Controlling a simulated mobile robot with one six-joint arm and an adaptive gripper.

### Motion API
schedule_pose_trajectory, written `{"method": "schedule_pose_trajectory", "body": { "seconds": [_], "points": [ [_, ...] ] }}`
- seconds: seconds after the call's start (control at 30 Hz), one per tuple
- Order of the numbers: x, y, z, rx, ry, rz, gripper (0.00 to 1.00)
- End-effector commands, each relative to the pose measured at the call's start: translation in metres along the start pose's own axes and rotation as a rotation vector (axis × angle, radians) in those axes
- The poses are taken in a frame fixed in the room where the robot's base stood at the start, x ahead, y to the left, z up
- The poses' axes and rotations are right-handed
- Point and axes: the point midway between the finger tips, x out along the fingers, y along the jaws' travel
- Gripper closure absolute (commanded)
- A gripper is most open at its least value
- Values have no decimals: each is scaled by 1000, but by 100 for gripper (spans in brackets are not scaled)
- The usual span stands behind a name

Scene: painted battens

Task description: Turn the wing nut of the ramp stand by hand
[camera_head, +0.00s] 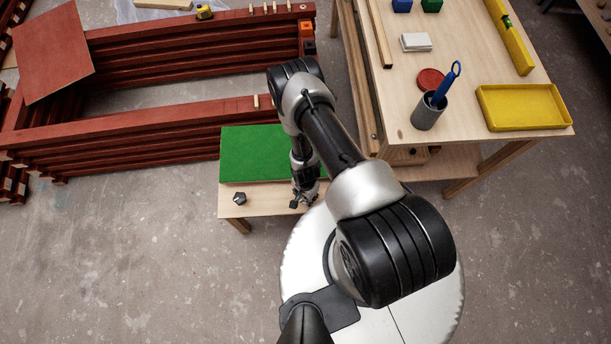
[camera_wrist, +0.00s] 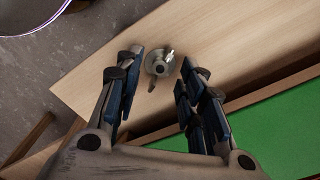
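A grey metal wing nut (camera_wrist: 158,63) with a round base and two small wings stands on the pale wooden bench top (camera_wrist: 215,40) in the wrist view. My gripper (camera_wrist: 162,60) is open, with one finger on each side of the nut and a gap to both. How far the fingertips are above the wood is hard to tell. In the head view my gripper (camera_head: 303,201) is small, low over the bench's front strip (camera_head: 265,200), and the nut cannot be made out there. A green board (camera_head: 255,153) lies behind it on the bench.
A dark knob (camera_head: 239,198) stands near the bench's left front corner. A worktable (camera_head: 465,105) with a grey cup (camera_head: 428,112) and yellow tray (camera_head: 523,107) is at the right. Stacked red battens (camera_head: 130,130) fill the left. Open floor (camera_head: 120,260) lies at front left.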

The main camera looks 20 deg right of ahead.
Motion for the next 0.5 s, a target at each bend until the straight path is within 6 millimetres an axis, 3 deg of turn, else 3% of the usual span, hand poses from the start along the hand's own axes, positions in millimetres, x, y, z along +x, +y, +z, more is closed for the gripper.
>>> {"method": "schedule_pose_trajectory", "body": {
  "seconds": [0.3,0.5],
  "points": [
    [-68,-1,-1,0,1,-2,64],
    [-98,-1,0,0,1,-1,64]
  ]
}}
